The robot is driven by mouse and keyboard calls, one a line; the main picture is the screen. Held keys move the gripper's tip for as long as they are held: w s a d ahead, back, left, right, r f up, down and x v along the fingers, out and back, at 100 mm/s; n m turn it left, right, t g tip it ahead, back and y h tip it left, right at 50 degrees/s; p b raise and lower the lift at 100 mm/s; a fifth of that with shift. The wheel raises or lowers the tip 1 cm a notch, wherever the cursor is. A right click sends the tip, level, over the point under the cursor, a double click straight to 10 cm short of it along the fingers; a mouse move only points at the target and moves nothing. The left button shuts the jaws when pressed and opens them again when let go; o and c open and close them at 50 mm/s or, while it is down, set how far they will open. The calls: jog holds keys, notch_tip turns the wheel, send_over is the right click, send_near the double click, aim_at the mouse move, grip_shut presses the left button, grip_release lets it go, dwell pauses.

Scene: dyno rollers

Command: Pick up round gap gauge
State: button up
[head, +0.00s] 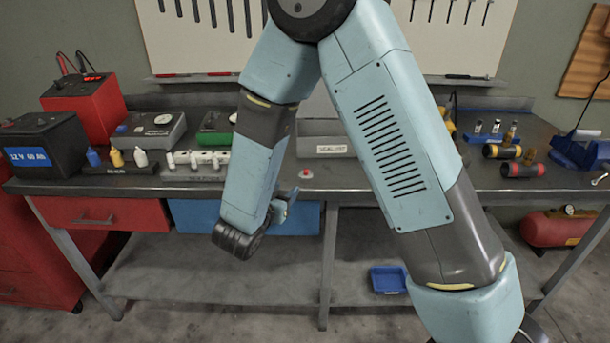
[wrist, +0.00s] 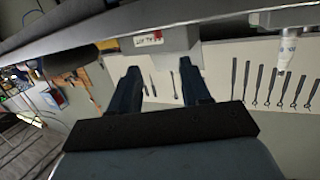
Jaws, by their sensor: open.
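My gripper (head: 291,195) hangs at the bench's front edge, partly behind my arm in the head view. In the wrist view, my gripper (wrist: 160,78) has its two dark fingers apart with nothing between them. A small round piece with a red top (head: 306,173) lies on the bench near the front edge, just above and right of the gripper. It may be the round gap gauge, but it is too small to be sure. In the wrist view, a small red spot (wrist: 158,35) shows against a labelled box, beyond the fingertips.
The grey labelled box (head: 322,143) stands behind the small red-topped piece. A rack of white fittings (head: 197,165) is to the left. Dark cylinders with coloured bands (head: 503,151) lie at the right. The bench (head: 350,185) is clear around the red-topped piece. A blue tray (head: 388,280) sits below.

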send_near(305, 171)
jog(key=w, duration=0.2)
jog(key=w+d+f, duration=0.1)
jog(key=shift+d+h, duration=0.1)
jog(key=shift+h, duration=0.2)
jog(key=shift+x, duration=2.6)
jog(key=shift+r, duration=0.2)
grip_shut()
